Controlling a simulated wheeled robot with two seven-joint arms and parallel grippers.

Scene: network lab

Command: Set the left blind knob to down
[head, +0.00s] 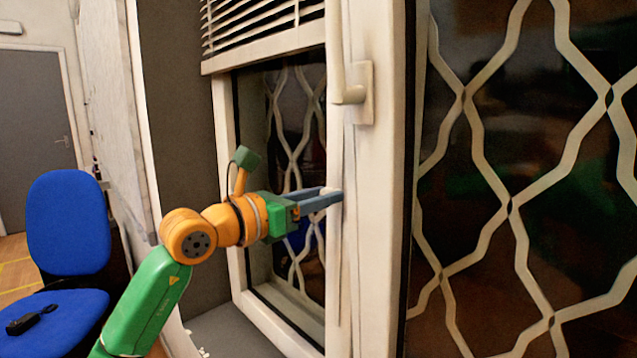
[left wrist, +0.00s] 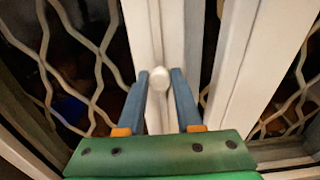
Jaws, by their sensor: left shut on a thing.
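The left blind knob (left wrist: 159,78) is a small round white knob on the white window frame. In the left wrist view it sits between the two blue-grey fingertips of my left gripper (left wrist: 160,85). In the head view my left gripper (head: 330,196) reaches in from the left and its fingers are closed around the knob (head: 330,190), which is mostly hidden there. The slatted blind (head: 262,25) hangs over the top of the left window pane, with the pane below it uncovered. My right gripper is in neither view.
A window handle (head: 350,95) sticks out above the knob on the frame. Patterned metal grilles (head: 510,205) cover the panes. A blue chair (head: 68,222) with a dark object on its seat stands at the left, before a grey door (head: 35,130).

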